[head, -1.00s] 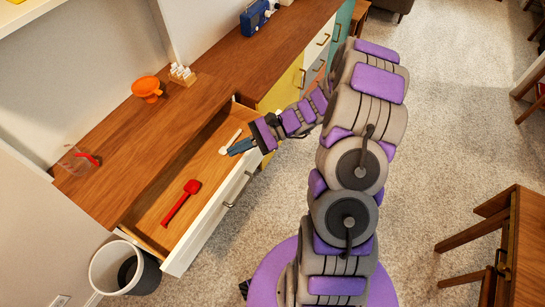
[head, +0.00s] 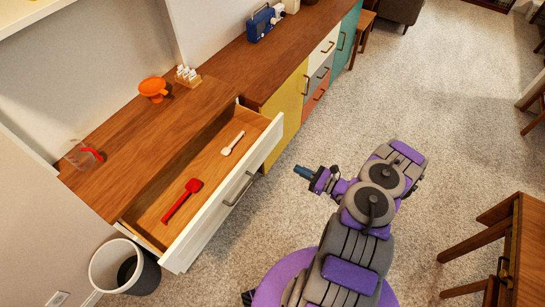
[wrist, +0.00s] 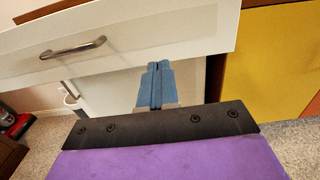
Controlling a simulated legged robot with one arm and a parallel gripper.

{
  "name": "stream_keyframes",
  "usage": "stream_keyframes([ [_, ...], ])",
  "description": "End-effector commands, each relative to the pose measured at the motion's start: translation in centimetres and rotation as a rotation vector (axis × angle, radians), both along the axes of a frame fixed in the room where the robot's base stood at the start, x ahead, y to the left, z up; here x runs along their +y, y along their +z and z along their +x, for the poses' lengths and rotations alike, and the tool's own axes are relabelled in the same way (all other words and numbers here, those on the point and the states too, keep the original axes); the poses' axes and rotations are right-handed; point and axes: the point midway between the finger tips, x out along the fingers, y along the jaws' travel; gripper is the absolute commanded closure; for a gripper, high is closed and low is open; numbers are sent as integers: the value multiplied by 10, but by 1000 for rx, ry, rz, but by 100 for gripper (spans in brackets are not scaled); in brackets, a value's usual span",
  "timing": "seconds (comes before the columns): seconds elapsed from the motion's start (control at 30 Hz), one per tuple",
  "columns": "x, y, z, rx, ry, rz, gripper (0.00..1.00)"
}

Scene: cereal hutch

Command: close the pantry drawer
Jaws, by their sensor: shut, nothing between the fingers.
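The pantry drawer (head: 223,212) stands pulled out from the wooden hutch, with its white front facing my arm. A metal bar handle (head: 239,189) is on that front, and it also shows at the upper left of the wrist view (wrist: 73,48). A red scoop (head: 182,200) and a white spoon (head: 232,143) lie in the drawer. My gripper (head: 298,170) is shut and empty, in front of the drawer and apart from it in the head view. In the wrist view its blue fingers (wrist: 156,86) are together, below and right of the handle.
An orange bowl (head: 153,89), a rack of small white pieces (head: 187,76) and a clear container with red (head: 84,155) stand on the counter. A white bin (head: 112,267) is beside the drawer's near end. Carpet around my gripper is clear.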

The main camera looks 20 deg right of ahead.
Motion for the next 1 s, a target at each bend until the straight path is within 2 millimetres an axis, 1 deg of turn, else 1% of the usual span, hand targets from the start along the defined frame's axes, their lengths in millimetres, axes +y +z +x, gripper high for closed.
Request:
stream_keyframes([
  [0.13, 5, -2, 7, 1, -3, 3, 100],
  [0.23, 14, -2, 19, 2, -1, 5, 100],
  [0.7, 65, -2, 90, -1, 1, 2, 100],
  [0.83, 74, -1, 103, -2, 0, 3, 100],
  [1.0, 80, -1, 111, -1, -1, 3, 100],
])
